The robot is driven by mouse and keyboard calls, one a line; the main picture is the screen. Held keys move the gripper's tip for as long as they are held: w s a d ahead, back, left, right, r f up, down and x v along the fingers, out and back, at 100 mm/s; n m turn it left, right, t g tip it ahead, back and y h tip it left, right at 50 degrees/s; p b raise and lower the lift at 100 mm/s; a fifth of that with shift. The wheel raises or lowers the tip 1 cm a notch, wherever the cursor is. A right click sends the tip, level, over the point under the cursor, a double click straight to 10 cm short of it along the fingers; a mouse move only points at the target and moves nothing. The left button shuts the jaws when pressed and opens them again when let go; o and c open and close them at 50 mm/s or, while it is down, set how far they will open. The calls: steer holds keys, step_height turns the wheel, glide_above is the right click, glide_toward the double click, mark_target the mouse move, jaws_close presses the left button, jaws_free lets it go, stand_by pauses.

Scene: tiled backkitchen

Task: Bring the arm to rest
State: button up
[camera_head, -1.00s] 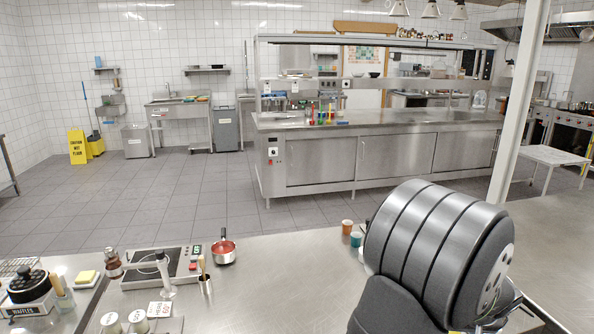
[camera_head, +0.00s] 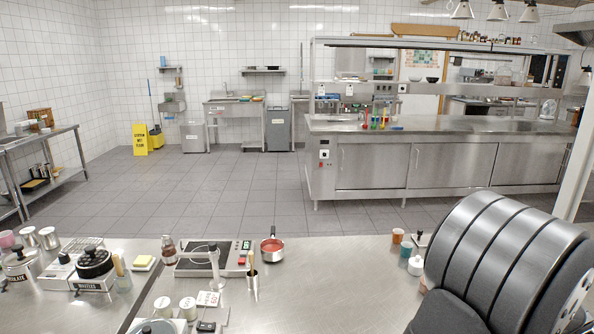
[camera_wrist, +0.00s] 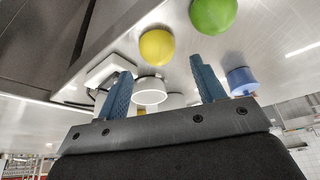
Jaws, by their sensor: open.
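My gripper (camera_wrist: 165,88) shows in the wrist view with its two blue fingers apart and nothing between them. A white round container (camera_wrist: 150,90) shows beyond the gap, apart from the fingers as far as I can tell. In the head view my folded arm fills the lower right corner, and the gripper's fingers are not visible there. The steel counter (camera_head: 340,290) lies in front of me, beside and beneath the arm.
Orange (camera_head: 398,235) and teal (camera_head: 406,250) cups and a white jar (camera_head: 416,265) stand close left of my arm. Yellow (camera_wrist: 157,46) and green (camera_wrist: 213,14) round things show in the wrist view. The counter's middle is clear.

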step_height(320, 180, down, 3)
steer(key=v, duration=1.2)
steer(key=x, duration=1.2)
steer(key=shift+f, duration=0.15)
step_height(320, 180, up, 4)
steer(key=shift+r, duration=0.1)
steer(key=s+r, duration=0.7)
steer(key=s, duration=0.4)
step_height(320, 180, up, 11)
steer(key=w+a+n, duration=0.1)
steer(key=w+a, duration=0.2)
steer(key=w, duration=0.4)
steer(key=w+a+n+y, duration=0.1)
steer(key=w+a, duration=0.3)
steer(key=w, duration=0.4)
steer(key=w+a+n, duration=0.2)
steer(key=w+a, duration=0.2)
steer(key=w, duration=0.3)
steer(key=shift+w+a+r+n+y, duration=0.15)
steer(key=shift+w+a+n+y, duration=0.15)
steer(key=shift+w+y, duration=0.1)
